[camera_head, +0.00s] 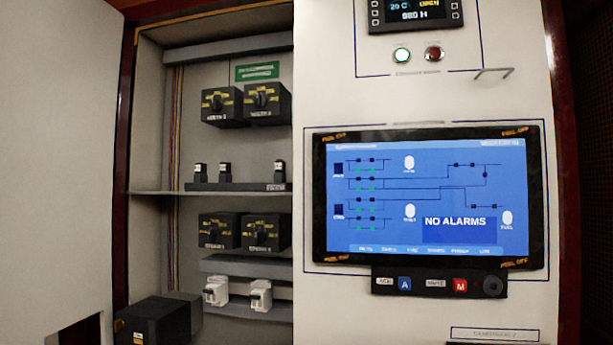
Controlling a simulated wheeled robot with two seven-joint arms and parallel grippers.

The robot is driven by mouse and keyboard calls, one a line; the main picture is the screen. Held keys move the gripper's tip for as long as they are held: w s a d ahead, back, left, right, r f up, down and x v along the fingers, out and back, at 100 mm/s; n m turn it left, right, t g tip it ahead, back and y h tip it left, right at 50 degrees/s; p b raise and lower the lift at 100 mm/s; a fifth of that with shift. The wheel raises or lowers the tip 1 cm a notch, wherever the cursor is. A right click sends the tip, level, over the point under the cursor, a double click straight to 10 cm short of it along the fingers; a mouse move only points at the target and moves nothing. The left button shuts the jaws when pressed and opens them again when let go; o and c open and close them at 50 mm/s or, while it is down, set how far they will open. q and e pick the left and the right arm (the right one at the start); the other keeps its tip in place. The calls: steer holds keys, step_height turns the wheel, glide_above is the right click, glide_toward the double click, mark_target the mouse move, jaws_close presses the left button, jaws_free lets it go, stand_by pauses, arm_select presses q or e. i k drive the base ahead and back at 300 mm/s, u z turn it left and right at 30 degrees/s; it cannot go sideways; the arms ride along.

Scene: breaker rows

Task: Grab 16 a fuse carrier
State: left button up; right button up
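Two white modules, which look like fuse carriers, sit on a grey rail low in the open cabinet: a left one (216,291) and a right one (260,295). Three small black-and-white pieces stand on the dark middle rail: a left one (200,173), a middle one (225,173) and a right one (279,171). They may be fuses or carriers. Their ratings are too small to read, so I cannot tell which is 16 A. Neither of my grippers is in view.
Black rotary switches with yellow marks sit in an upper row (221,107) and a lower row (218,231). A black box (153,322) stands at the bottom left. A panel with a blue screen (430,250) reading NO ALARMS covers the right side.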

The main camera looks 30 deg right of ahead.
mark_target(280, 174)
steer(key=i, duration=0.4)
steer(key=z, duration=0.75)
